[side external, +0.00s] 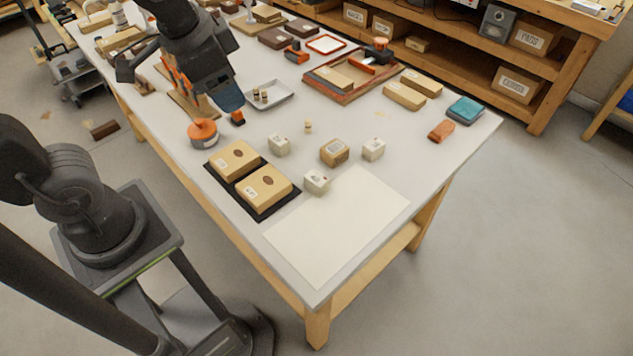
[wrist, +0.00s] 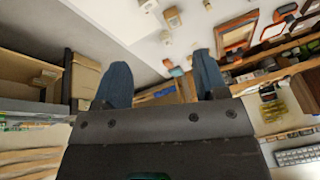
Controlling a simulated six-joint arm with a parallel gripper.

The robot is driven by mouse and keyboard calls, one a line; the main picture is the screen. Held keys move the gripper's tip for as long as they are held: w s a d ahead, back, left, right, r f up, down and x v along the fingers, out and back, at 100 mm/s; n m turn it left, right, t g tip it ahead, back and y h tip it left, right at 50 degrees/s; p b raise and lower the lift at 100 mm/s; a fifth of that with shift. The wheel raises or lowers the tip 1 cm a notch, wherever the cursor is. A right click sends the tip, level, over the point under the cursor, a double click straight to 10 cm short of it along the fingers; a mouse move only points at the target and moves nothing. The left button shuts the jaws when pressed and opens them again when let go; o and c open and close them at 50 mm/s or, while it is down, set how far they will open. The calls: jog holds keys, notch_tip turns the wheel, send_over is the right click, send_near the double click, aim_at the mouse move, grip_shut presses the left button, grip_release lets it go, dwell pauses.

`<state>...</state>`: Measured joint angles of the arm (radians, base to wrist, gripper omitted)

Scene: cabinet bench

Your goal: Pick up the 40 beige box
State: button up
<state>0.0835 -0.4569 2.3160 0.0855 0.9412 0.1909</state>
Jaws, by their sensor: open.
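Two beige boxes, a rear one (side external: 236,158) and a front one (side external: 266,188), lie side by side on a black tray (side external: 211,178) in the side view. Each has a dark oval spot and a small label. I cannot read a 40 on either with certainty. My gripper (side external: 231,101) is raised above the bench, behind these boxes and apart from them. In the wrist view, its two blue fingers (wrist: 162,78) are spread with nothing between them. The wrist view looks away over the bench edge and does not clearly show the two boxes.
Small pale blocks (side external: 316,182) and a tan block (side external: 334,152) stand right of the tray. A white sheet (side external: 340,225) lies at the front. An orange round object (side external: 203,133) and a grey tray (side external: 267,95) are near my gripper. Wooden shelves (side external: 480,50) stand behind.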

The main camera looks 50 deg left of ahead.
jog(key=w+d+f+m+g+y, duration=0.2)
jog(key=w+d+f+m+g, duration=0.15)
jog(key=w+f+m, duration=0.45)
jog(key=m+y, duration=0.2)
jog(key=m, duration=0.4)
send_near(318, 178)
jog(key=shift+g, duration=0.35)
jog(key=x, duration=1.1)
jog(key=shift+w+f, duration=0.1)
jog(key=shift+w, duration=0.15)
jog(key=shift+c, duration=0.5)
jog(key=c, duration=1)
jog(key=shift+o, duration=0.2)
